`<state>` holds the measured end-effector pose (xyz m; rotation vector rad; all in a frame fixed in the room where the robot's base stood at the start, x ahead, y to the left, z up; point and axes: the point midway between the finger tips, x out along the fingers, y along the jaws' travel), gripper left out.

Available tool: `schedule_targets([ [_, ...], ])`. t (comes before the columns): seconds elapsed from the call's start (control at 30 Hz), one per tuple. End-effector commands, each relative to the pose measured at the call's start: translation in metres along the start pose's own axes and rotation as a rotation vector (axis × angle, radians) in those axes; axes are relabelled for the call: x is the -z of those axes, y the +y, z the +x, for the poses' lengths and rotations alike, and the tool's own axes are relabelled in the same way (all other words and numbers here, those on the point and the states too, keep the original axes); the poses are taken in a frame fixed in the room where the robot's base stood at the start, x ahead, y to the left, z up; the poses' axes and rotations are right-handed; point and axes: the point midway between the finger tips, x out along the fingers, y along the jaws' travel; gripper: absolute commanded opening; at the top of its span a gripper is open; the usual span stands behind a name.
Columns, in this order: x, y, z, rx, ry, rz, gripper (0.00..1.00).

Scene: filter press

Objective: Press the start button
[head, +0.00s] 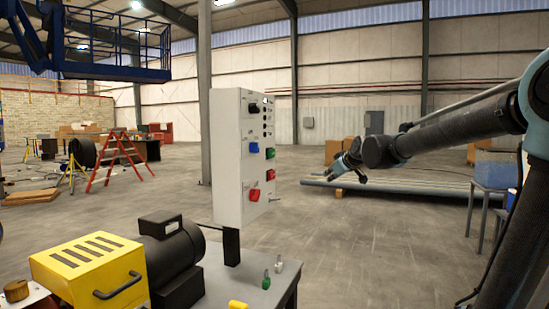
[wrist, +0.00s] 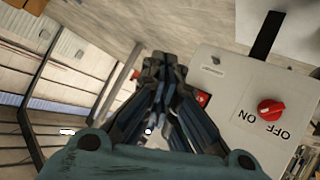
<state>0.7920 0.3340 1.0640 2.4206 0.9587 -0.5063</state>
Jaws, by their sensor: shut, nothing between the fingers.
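A light grey control box (head: 228,150) stands on a black post at the table's edge in the head view. A green button (head: 270,153) sits on its right-hand face above a red button (head: 269,176). The labels are too small to read, so I cannot confirm which is the start button. My gripper (head: 333,172) is shut and empty, to the right of the box and apart from it in the head view. In the wrist view my gripper (wrist: 165,67) partly hides a red part (wrist: 203,98) on the box; the green button is not visible there.
The box also carries a black knob (head: 253,108), a blue knob (head: 254,147) and a red rotary switch (head: 254,195), marked ON and OFF in the wrist view (wrist: 270,109). A yellow-covered machine (head: 85,265) and black motor (head: 172,255) stand left. Pipes (head: 410,184) lie behind my arm.

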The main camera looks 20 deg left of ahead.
Motion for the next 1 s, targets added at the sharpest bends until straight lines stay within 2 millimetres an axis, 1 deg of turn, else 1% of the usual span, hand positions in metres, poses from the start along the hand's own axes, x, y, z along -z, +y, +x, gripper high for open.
schedule_targets([
  [0.03,0.025,-0.005,0.015,0.003,0.041,-0.030,0.00],
  [0.1,0.055,-0.010,0.032,0.001,0.094,-0.067,0.00],
  [0.2,0.089,-0.017,0.050,-0.006,0.155,-0.109,0.00],
  [0.3,0.112,-0.023,0.063,-0.013,0.199,-0.137,0.00],
  [0.33,0.117,-0.025,0.065,-0.015,0.208,-0.143,0.00],
  [0.4,0.125,-0.028,0.070,-0.018,0.223,-0.154,0.00],
  [0.5,0.131,-0.029,0.072,-0.021,0.233,-0.160,0.00],
  [0.83,0.131,-0.028,0.072,-0.021,0.233,-0.160,0.00],
  [1.0,0.135,-0.032,0.077,-0.021,0.233,-0.161,0.00],
])
